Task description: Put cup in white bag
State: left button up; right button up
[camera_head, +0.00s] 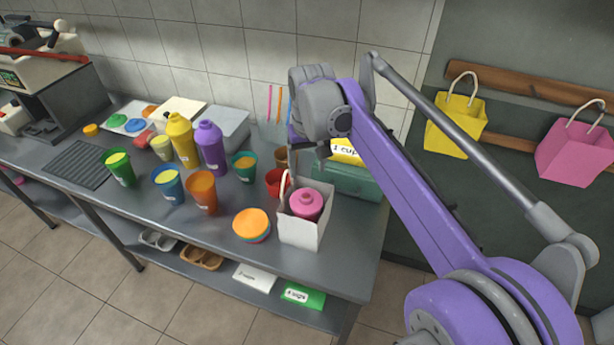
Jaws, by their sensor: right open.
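The white bag (299,233) stands upright and open near the right end of the steel counter, its handle raised at the left. A pink lidded cup or bottle (306,203) sits inside, its top showing above the rim and its lower part hidden. My right gripper (318,149) is open above and behind the bag, apart from it; its fingers are small and partly hidden by my arm. Other cups stand to the left: green (122,174), blue (170,190), orange (202,196), teal (244,172) and red (274,183). My left gripper is out of view.
A yellow bottle (182,140) and a purple bottle (211,152) stand behind the cups. Stacked round lids (251,224) lie left of the bag. A green box (345,180) is behind it. Yellow (455,125) and pink (575,155) bags hang at right. The front counter edge is clear.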

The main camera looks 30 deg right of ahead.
jog(key=s+a+f+n+t, duration=0.1)
jog(key=s+a+f+t, duration=0.1)
jog(key=s+a+f, duration=0.3)
jog(key=s+a+f+n+t, duration=0.2)
jog(key=s+a+f, duration=0.3)
jog(key=s+f, duration=0.4)
jog(key=s, duration=0.5)
jog(key=shift+s+f, duration=0.2)
jog(key=shift+f, duration=0.2)
jog(key=shift+d, duration=0.1)
